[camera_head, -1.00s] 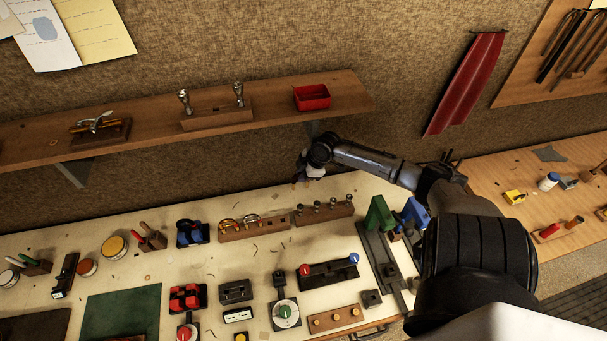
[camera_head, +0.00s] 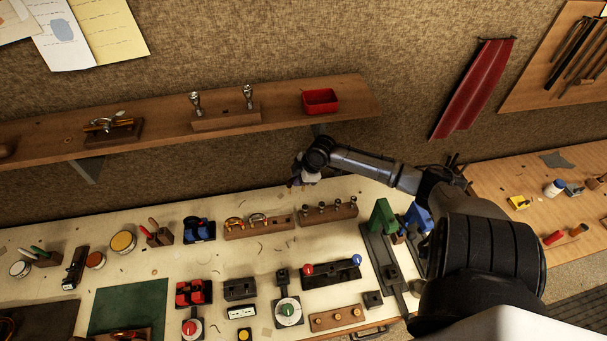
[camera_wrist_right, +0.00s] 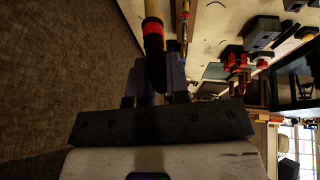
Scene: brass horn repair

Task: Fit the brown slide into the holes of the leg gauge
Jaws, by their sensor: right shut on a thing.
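My right gripper (camera_head: 302,178) hangs over the back edge of the bench, below the red tray and behind the row of small racks. In the right wrist view its fingers (camera_wrist_right: 156,88) are shut on a dark piece. A tan tube with a red band (camera_wrist_right: 152,28) runs on from it; I cannot tell for certain that this is the brown slide. A wooden rack (camera_head: 270,229) on the bench bears shiny curved slides. Several blocks with holes or posts are in view, including one with brass rings (camera_head: 337,318); I cannot tell which is the leg gauge. My left gripper is out of view.
A wooden shelf (camera_head: 60,149) above the bench carries a post block (camera_head: 226,119) and a red tray (camera_head: 320,101). A rack with metal knobs (camera_head: 329,214) stands near my gripper. A green block (camera_head: 382,216) stands to the right. The cream bench has small gaps between fixtures.

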